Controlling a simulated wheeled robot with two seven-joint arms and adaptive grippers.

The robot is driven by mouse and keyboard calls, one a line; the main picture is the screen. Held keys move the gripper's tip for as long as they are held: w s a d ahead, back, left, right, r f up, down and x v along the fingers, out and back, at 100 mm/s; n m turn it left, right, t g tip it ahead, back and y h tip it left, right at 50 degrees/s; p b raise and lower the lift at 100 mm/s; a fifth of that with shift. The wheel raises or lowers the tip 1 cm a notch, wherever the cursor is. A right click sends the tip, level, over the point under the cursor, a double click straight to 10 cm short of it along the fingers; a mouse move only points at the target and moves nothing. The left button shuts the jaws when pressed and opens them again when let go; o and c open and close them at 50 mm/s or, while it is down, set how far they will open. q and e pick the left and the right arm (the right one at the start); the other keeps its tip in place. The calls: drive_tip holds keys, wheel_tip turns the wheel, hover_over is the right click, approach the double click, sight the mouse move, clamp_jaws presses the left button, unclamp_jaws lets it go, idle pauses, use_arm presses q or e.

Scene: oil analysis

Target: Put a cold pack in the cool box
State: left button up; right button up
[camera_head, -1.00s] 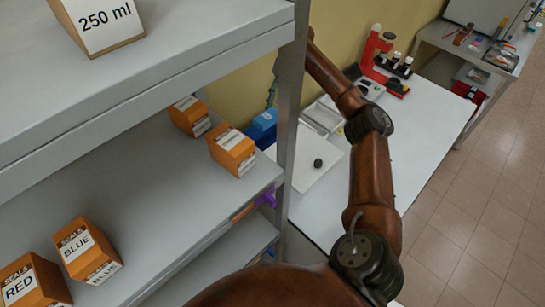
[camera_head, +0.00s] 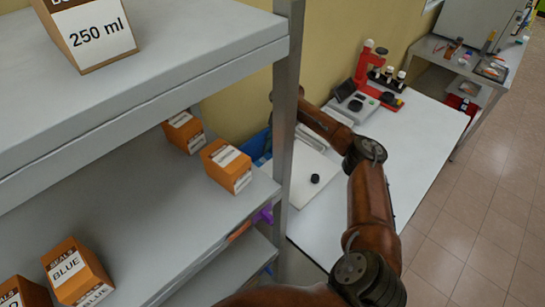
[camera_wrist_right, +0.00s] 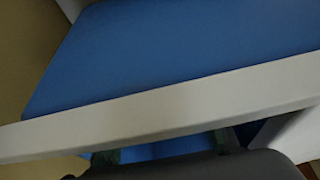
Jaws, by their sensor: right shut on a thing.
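My right arm reaches along the bench and passes behind the shelf post in the head view, where its gripper is hidden. In the right wrist view, my right gripper (camera_wrist_right: 165,158) shows as dark parts at the bottom edge, shut on a blue piece that appears to be the cold pack (camera_wrist_right: 168,147), mostly hidden. A large blue surface with a white rim, apparently the cool box (camera_wrist_right: 150,117), fills much of that view beyond it. A blue object (camera_head: 256,146) shows partly behind the post in the head view; I cannot tell which thing it is. My left gripper is out of view.
The grey shelf unit (camera_head: 170,85) with orange boxes (camera_head: 228,166) stands at the left, its post close to my right arm. The bench's right part is clear.

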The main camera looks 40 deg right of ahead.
drive_tip(key=shift+f, duration=0.95)
drive_tip(key=o, duration=1)
drive_tip(key=shift+r, duration=0.1)
drive_tip(key=v, duration=1.2)
drive_tip(key=shift+a, duration=0.1)
